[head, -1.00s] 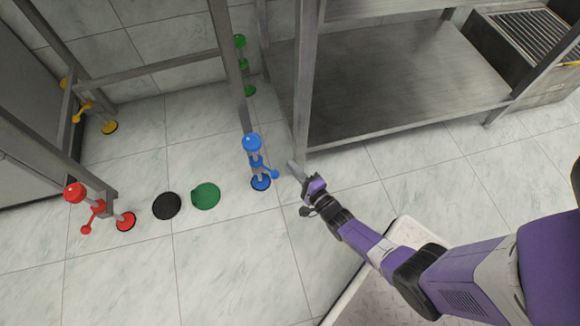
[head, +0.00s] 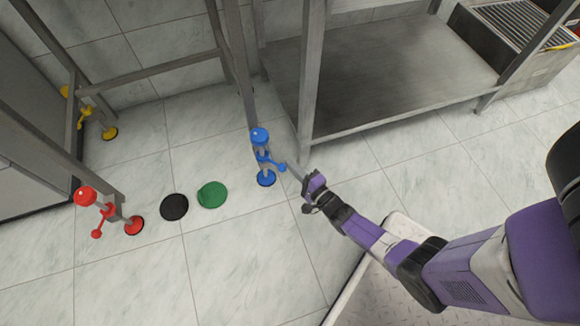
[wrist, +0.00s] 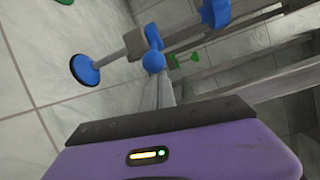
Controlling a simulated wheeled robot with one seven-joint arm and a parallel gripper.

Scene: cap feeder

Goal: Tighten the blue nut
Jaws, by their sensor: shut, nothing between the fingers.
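The blue nut (head: 264,157) sits on the threaded leg between a blue top knob (head: 259,136) and a round blue foot (head: 266,179) on the floor. Its arm ends in a blue ball (head: 281,168) that points right, toward my gripper (head: 290,169). In the wrist view the ball (wrist: 153,61) is just beyond the tips of my shut, empty fingers (wrist: 158,92). The nut (wrist: 153,36) is behind it and the foot (wrist: 85,71) is to the left. I cannot tell whether the fingertips touch the ball.
The metal table leg (head: 309,80) and low shelf (head: 390,80) stand close behind my gripper. A red leveling foot (head: 133,226), a black disc (head: 174,207) and a green disc (head: 211,195) are to the left. A yellow foot (head: 109,133) is farther back. The front floor is clear.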

